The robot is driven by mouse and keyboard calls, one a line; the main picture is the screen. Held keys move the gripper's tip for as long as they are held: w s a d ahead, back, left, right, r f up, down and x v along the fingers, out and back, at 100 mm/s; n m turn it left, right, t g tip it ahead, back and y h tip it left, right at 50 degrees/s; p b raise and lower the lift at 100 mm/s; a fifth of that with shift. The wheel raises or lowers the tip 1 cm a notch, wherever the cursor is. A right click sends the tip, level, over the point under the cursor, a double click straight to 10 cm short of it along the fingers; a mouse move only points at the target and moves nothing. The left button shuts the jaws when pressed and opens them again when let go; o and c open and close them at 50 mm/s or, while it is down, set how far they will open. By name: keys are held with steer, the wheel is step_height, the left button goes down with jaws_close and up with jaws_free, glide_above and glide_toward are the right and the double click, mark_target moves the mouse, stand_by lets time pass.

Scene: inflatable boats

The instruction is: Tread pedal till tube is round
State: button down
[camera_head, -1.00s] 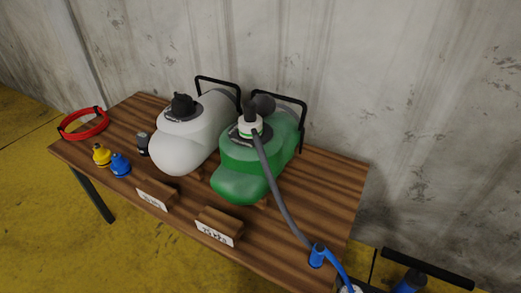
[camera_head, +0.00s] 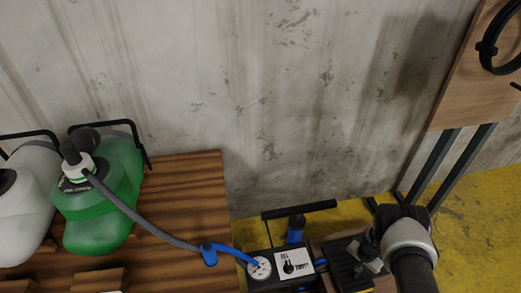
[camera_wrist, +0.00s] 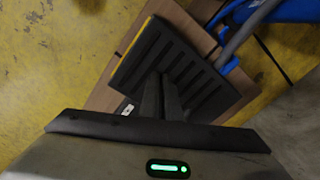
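The black ribbed foot pedal (camera_head: 343,262) is at the bottom of the head view, right of the pump. It fills the middle of the wrist view (camera_wrist: 201,85). My gripper (camera_wrist: 160,80) points at the pedal with its two dark fingers close together and nothing between them. I cannot tell whether the fingertips touch the pedal. The green tube (camera_head: 118,170) lies on the wooden table and looks full and bulging. A grey hose (camera_head: 135,213) runs from its valve to a blue connector (camera_head: 208,254).
A pump with a blue cylinder (camera_head: 296,228), a gauge (camera_head: 260,268) and a labelled switch panel (camera_head: 292,262) stands right of the table (camera_head: 205,190). A white tube (camera_head: 25,195) lies at the far left. A wooden board (camera_head: 470,80) on dark legs stands at right.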

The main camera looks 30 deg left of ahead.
steer(key=shift+w+a+f, duration=0.1)
steer(key=shift+w+f, duration=0.05)
steer(key=shift+f, duration=0.2)
step_height(320, 180, up, 7)
steer(key=p, duration=0.4)
steer(key=shift+r, duration=0.2)
steer(key=shift+f, duration=0.1)
stand_by(0.5)
step_height(320, 180, down, 3)
steer(key=b, duration=0.3)
steer(key=shift+f, duration=0.15)
steer(key=shift+f+b, duration=0.5)
steer(key=shift+f, duration=1.4)
step_height(320, 180, up, 7)
steer(key=p, duration=0.4)
steer(key=shift+r+p, duration=0.2)
steer(key=shift+p, duration=0.1)
